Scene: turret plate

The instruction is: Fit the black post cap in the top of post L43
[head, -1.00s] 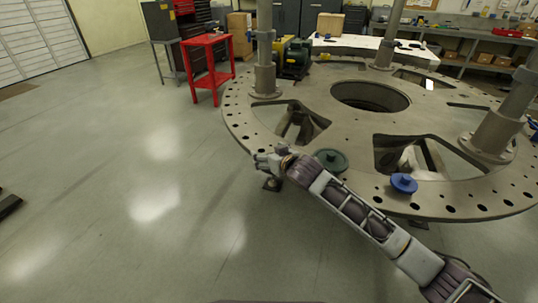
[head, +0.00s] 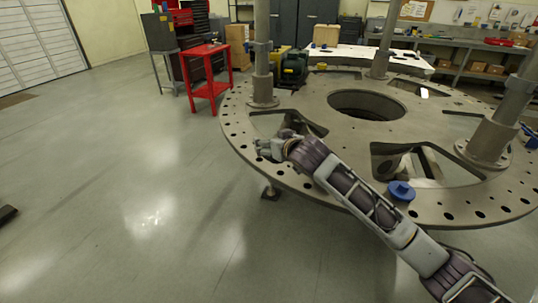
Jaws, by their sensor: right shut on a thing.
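My right gripper (head: 264,148) is shut, at the left front part of the big round turret plate (head: 236,118). What it holds is hardly visible at this size; no black post cap shows anywhere else in view. Three grey upright posts stand on the plate: one at the left rear (head: 262,75), one at the back (head: 385,45) and one at the right (head: 505,110). No label can be read, so I cannot tell which is L43. The gripper is in front of the left rear post, apart from it. The post tops are out of view. My left gripper is not in view.
A blue cap-like disc (head: 402,190) lies on the plate's front rim, close beside my right arm. The plate has large cutouts and a round central hole (head: 368,104). A red cart (head: 208,76) stands behind at the left.

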